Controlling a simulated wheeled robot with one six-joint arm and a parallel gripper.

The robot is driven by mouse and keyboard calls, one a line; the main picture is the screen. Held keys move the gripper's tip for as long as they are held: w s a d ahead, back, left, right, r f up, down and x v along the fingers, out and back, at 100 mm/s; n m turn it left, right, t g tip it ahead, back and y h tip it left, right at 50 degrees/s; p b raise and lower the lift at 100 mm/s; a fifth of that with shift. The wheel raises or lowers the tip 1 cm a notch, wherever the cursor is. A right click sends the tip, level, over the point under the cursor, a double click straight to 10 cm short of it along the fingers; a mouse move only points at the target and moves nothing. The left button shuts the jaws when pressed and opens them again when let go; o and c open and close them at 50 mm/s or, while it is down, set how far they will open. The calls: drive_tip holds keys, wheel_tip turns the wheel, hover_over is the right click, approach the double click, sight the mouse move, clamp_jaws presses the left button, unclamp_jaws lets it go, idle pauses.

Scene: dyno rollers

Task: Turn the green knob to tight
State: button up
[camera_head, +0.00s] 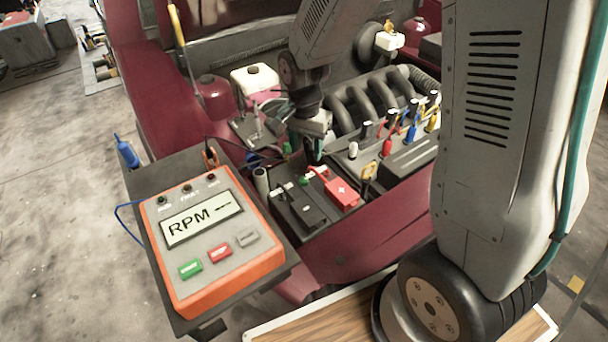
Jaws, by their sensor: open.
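My arm reaches down into the engine bay from the top of the view. My gripper (314,152) is open, with its dark fingers pointing down just behind the battery (322,218). A small green part (304,181) sits on the battery's top, just below and left of the fingers. Another small green part (287,148) shows left of the gripper. Both are too small to tell which is the knob or how it is turned. The gripper appears empty; I cannot tell whether it touches either part.
An orange RPM meter (234,283) stands on a tray at front left. Coloured plugs (387,147) and the engine's dark pipes (362,108) crowd the right side.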

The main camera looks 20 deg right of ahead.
sight(304, 179)
drive_tip(key=shift+m, duration=0.5)
drive_tip(key=f, duration=0.7)
drive_tip(key=w+f, duration=0.1)
drive_tip(key=f, duration=0.3)
drive_tip(key=shift+a+f, duration=0.1)
drive_tip(key=shift+f, duration=0.1)
drive_tip(key=c, duration=1)
